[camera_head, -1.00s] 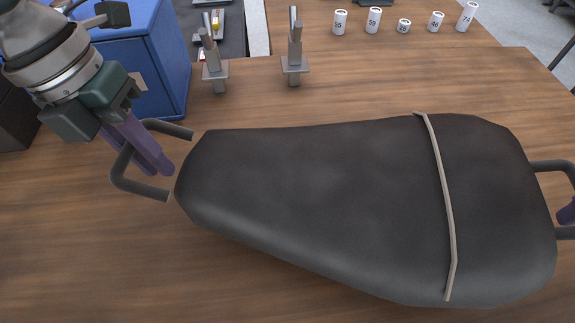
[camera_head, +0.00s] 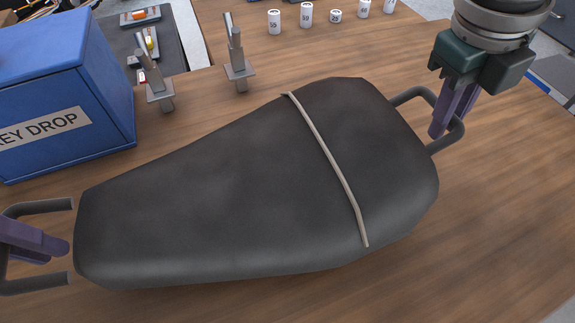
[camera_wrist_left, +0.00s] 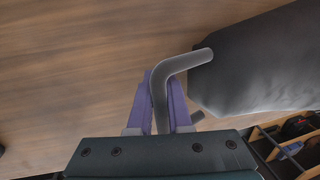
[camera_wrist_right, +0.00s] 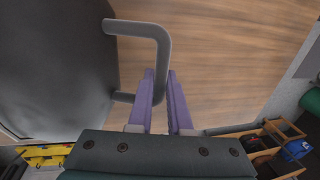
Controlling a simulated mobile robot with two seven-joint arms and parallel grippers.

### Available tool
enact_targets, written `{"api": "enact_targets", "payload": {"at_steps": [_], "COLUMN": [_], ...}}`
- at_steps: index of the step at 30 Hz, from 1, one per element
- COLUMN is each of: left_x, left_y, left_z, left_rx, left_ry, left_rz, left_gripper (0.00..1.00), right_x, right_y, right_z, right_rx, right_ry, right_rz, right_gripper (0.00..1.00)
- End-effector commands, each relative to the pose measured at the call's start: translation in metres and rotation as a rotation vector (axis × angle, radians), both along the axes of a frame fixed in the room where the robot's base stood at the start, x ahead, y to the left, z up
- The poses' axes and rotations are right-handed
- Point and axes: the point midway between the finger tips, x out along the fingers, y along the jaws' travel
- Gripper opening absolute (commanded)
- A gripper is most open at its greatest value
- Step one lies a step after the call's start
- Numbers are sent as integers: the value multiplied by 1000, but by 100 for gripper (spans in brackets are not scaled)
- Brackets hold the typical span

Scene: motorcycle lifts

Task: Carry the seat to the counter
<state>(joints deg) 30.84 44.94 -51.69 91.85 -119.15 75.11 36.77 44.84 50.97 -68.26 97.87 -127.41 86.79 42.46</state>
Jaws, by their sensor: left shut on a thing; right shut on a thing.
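The black seat (camera_head: 230,190), with a pale strap (camera_head: 330,170) across it, spans the head view over the wooden counter (camera_head: 480,210). Whether it touches the wood or hangs above it, I cannot tell. My left gripper (camera_head: 50,245) is shut on the grey bar handle (camera_head: 45,207) at the seat's narrow end. The left wrist view shows that handle (camera_wrist_left: 178,68) between the fingers. My right gripper (camera_head: 442,125) is shut on the handle (camera_head: 415,93) at the wide end.
A blue key drop box (camera_head: 60,90) stands close behind the seat's narrow end. Two metal posts on brackets (camera_head: 160,95) (camera_head: 238,70) stand behind the seat. Several white numbered cylinders (camera_head: 306,15) stand farther back. Bare wood lies at the right front.

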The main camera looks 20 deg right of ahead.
Motion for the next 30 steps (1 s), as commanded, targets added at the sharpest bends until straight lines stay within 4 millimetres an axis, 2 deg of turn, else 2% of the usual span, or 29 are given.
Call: {"api": "enact_targets", "payload": {"at_steps": [10, 27, 28, 30], "left_x": [0, 0, 0, 0], "left_y": [1, 0, 1, 1], "left_z": [-11, -51, -49, -48], "left_rx": [1, 1, 2, 2], "left_ry": [-1, -1, 1, 1], "left_rz": [1, 0, 1, 1], "left_gripper": [0, 0, 19, 27], "right_x": [1, 1, 0, 0], "right_y": [-1, -1, -1, -1], "right_z": [-11, -51, -49, -47], "right_rx": [-1, -1, -1, -1], "right_ry": [-3, -3, -2, -1], "right_rz": [0, -1, -1, -1], "right_gripper": [0, 0, 20, 27]}}
